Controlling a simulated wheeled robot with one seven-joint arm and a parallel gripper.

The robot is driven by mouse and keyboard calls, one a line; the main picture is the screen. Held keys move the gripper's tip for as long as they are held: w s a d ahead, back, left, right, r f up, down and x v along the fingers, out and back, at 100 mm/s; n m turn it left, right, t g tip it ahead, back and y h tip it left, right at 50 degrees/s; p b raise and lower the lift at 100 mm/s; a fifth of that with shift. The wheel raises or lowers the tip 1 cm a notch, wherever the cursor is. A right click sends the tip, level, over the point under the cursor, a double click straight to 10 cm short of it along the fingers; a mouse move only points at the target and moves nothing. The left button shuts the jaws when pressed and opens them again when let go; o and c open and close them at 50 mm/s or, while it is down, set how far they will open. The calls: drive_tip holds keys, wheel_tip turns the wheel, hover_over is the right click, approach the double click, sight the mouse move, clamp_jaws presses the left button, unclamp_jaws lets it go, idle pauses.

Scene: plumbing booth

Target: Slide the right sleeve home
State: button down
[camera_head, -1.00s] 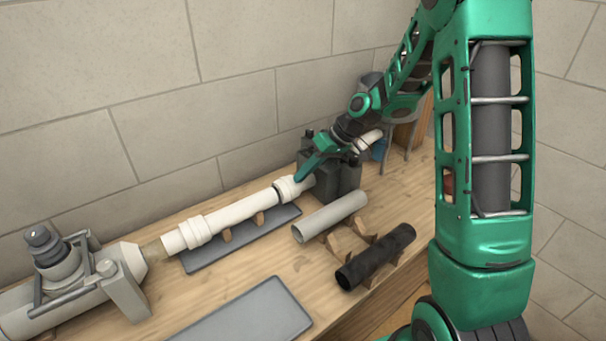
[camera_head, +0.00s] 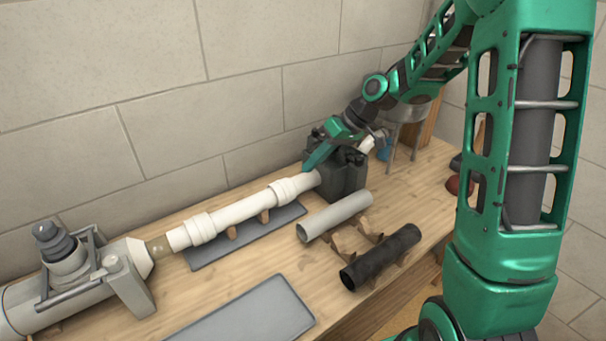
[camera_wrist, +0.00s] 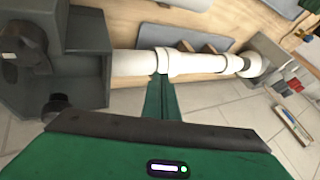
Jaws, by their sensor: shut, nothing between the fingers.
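A white pipe (camera_head: 240,211) runs from a grey fixture at the left to a dark clamp block (camera_head: 343,178) at the right. The right sleeve (camera_head: 286,190) is a wider white collar around the pipe near the block, with a short bare stretch between them. The left sleeve (camera_head: 200,229) is around the pipe near the fixture. My gripper (camera_head: 308,166) is shut and empty, at the block side of the right sleeve. In the wrist view its green fingers (camera_wrist: 160,80) reach the pipe beside the right sleeve (camera_wrist: 166,62); I cannot tell if they touch it.
A grey pipe piece (camera_head: 334,215) and a black pipe piece (camera_head: 380,256) lie on wooden cradles in front. A grey mat (camera_head: 245,315) lies at the front edge. The grey fixture (camera_head: 70,285) stands at the left, and the wall is close behind.

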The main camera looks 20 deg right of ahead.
drive_tip(key=d+r, duration=0.1)
drive_tip(key=d, duration=0.1)
drive_tip(key=w+d+r, duration=0.1)
drive_tip(key=d, duration=0.1)
drive_tip(key=w+d+r, duration=0.1)
drive_tip(key=d, duration=0.1)
drive_tip(key=shift+w+d+r, duration=0.15)
drive_tip(key=shift+d+r, duration=0.1)
drive_tip(key=shift+d, duration=0.15)
drive_tip(key=shift+w+f, duration=0.1)
drive_tip(key=x, duration=0.9)
drive_tip(key=shift+a+f, duration=0.2)
drive_tip(key=shift+f, duration=0.05)
drive_tip(key=shift+s+a, duration=0.25)
drive_tip(key=shift+a, duration=0.35)
drive_tip(key=shift+s+a, duration=0.2)
drive_tip(key=shift+a, duration=0.4)
drive_tip(key=shift+s+a, duration=0.2)
drive_tip(key=shift+a, duration=0.5)
